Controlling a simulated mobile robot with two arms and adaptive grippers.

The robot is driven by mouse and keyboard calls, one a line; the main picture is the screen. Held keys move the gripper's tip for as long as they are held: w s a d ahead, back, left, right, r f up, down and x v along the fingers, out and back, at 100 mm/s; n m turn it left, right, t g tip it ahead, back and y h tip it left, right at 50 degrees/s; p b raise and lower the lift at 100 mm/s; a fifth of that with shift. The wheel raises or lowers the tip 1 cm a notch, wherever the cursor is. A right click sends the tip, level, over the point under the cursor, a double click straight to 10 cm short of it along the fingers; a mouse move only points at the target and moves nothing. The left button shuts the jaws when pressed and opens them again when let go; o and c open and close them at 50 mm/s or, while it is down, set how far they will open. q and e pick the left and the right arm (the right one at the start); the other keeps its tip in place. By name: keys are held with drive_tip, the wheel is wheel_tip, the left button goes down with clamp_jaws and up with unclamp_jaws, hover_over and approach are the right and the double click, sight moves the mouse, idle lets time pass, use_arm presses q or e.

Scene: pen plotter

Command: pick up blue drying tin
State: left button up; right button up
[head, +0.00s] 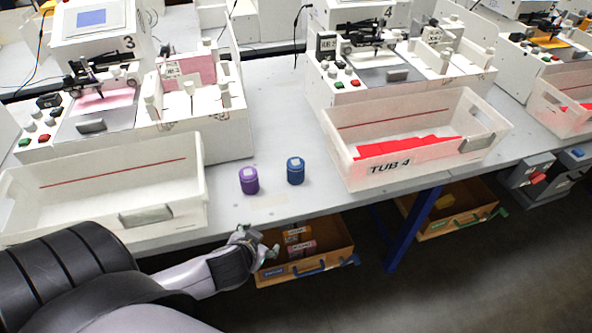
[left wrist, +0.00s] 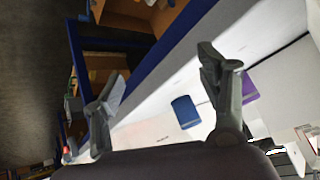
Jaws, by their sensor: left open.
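The blue drying tin (head: 295,171) stands upright on the grey bench, to the right of a purple tin (head: 249,180). My left gripper (head: 262,249) is in front of the bench edge, below and nearer than both tins, and is empty. In the left wrist view the two fingers of my left gripper (left wrist: 165,85) are spread apart. The blue tin also shows there (left wrist: 186,111), beyond the fingers and nearer the right one. The purple tin is partly hidden behind the right finger (left wrist: 249,88). My right gripper is not in view.
A white tub (head: 100,190) stands left of the tins, and TUB 4 (head: 375,172) with red sheets stands to the right. Plotter machines 3 (head: 95,75) and 4 (head: 385,50) stand behind. An open wooden drawer (head: 305,265) juts out below the bench edge near my gripper.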

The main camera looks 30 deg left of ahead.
use_arm(q)
drive_tip(key=w+a+r+m+t+h, duration=0.1)
drive_tip(key=w+a+r+t+h, duration=0.2)
drive_tip(key=r, duration=0.4)
drive_tip(key=w+a+r+m+t+h, duration=0.1)
drive_tip(key=w+a+r+t, duration=0.15)
drive_tip(key=w+r, duration=0.35)
drive_tip(key=g+b, duration=0.1)
approach(294, 164)
drive_tip(key=x, duration=0.4)
drive_tip(key=shift+h, duration=0.3)
drive_tip(key=shift+p+x, duration=0.75)
drive_tip(key=shift+x, duration=2.35)
drive_tip(key=shift+w+a+f, duration=0.15)
drive_tip(key=shift+w, duration=0.2)
use_arm(e)
drive_tip(key=shift+s+d+r, duration=0.15)
drive_tip(key=shift+s+r, duration=0.15)
drive_tip(key=shift+s, duration=0.1)
